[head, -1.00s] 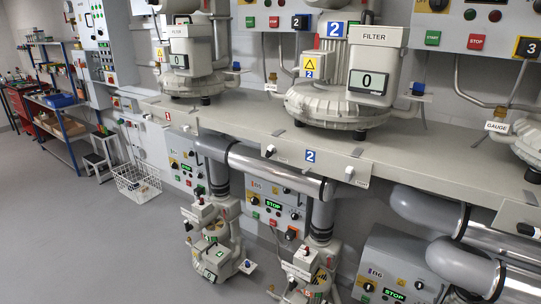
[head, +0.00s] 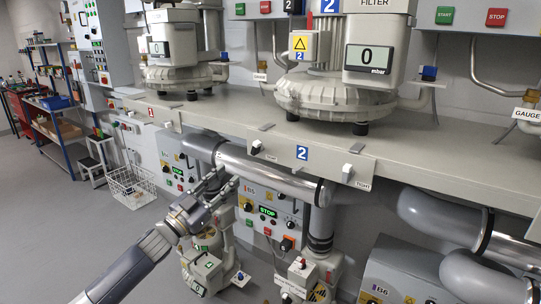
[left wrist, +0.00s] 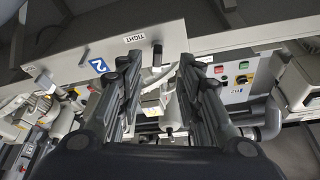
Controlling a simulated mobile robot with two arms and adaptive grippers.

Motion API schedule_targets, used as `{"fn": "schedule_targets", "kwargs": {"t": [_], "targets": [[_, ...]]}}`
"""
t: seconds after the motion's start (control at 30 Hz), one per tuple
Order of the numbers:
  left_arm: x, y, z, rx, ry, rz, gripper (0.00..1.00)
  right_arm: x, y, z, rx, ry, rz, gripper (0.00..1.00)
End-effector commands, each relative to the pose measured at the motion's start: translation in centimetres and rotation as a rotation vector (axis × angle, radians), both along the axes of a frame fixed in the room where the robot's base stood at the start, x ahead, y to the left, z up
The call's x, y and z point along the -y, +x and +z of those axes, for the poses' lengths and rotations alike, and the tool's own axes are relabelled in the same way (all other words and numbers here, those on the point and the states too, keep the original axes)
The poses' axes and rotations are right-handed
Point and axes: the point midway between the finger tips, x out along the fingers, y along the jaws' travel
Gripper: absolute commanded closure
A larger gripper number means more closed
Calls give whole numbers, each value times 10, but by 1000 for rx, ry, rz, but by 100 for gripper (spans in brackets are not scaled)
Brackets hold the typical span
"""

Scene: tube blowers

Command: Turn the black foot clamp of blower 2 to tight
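Blower 2 (head: 325,95) stands on the grey shelf, above a blue "2" plate on the shelf's front panel. A small black clamp lever (head: 257,147) sits on that panel left of the plate, with a small white label beside it. In the left wrist view the black lever (left wrist: 157,52) shows ahead between the fingers, next to a label reading TIGHT (left wrist: 134,38). My left gripper (head: 227,176) is open and empty, below and left of the lever, apart from it. It also shows in the wrist view (left wrist: 158,64). My right gripper is out of view.
Another clamp lever (head: 346,173) sits at the panel's right end. A shiny pipe (head: 275,175) runs close under the panel near my left gripper. A control box reading STOP (head: 268,212) is below.

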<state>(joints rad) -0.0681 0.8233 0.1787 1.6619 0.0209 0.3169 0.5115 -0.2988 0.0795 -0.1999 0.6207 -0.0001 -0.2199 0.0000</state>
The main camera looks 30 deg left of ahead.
Motion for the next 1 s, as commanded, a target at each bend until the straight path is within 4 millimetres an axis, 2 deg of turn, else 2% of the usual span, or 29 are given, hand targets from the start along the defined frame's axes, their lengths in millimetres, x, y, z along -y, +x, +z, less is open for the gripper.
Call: {"fn": "schedule_targets", "kwargs": {"t": [0.1,0.27,0.8,1.0], "targets": [[7,-2,19,35,11,-26,67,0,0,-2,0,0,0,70],[9,8,26,38,11,-26,67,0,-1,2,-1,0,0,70],[24,73,51,36,9,-24,67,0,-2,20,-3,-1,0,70],[27,90,56,35,10,-24,67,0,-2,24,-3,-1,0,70]]}}
